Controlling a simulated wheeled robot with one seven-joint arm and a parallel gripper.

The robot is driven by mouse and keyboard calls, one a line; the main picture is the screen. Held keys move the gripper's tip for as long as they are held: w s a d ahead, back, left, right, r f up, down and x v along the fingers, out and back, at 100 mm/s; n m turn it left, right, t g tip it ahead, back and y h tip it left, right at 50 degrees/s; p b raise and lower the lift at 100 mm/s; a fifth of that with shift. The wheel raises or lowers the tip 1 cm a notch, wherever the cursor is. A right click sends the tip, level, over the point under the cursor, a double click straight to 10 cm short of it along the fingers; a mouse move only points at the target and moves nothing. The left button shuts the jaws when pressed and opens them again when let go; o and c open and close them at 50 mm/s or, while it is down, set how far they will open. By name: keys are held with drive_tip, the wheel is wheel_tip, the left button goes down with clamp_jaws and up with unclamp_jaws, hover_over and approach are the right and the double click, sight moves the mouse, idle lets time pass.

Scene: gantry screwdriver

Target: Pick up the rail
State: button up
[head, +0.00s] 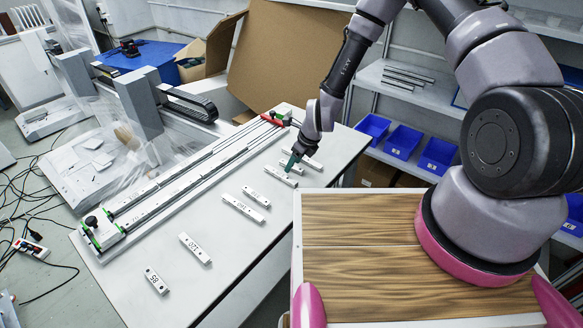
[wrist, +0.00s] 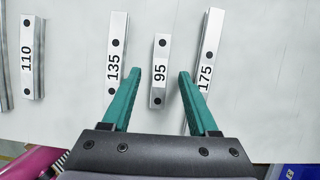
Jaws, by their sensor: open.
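Several white rails with printed numbers lie on the white table. In the wrist view, the short rail marked 95 (wrist: 160,50) lies between the two green fingers of my gripper (wrist: 159,73), with a gap on each side. The rail marked 135 (wrist: 118,35) lies just left of the left finger, and the rail marked 175 (wrist: 211,35) lies at the right finger, partly overlapped by it in the picture. My gripper (head: 291,161) is open and empty, low over the far part of the table in the head view. The height of the fingertips above the table is hard to tell.
The rail marked 110 (wrist: 32,60) lies farther left. Nearer rails, including one marked 120 (head: 195,248) and one marked 85 (head: 155,281), are spread along the table. A long gantry track (head: 170,190) runs along the table's left side. Blue bins (head: 405,140) stand on shelves at right.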

drive_tip(key=shift+a+f, duration=0.1)
drive_tip(key=shift+f, duration=0.05)
clamp_jaws()
drive_tip(key=shift+w, duration=0.1)
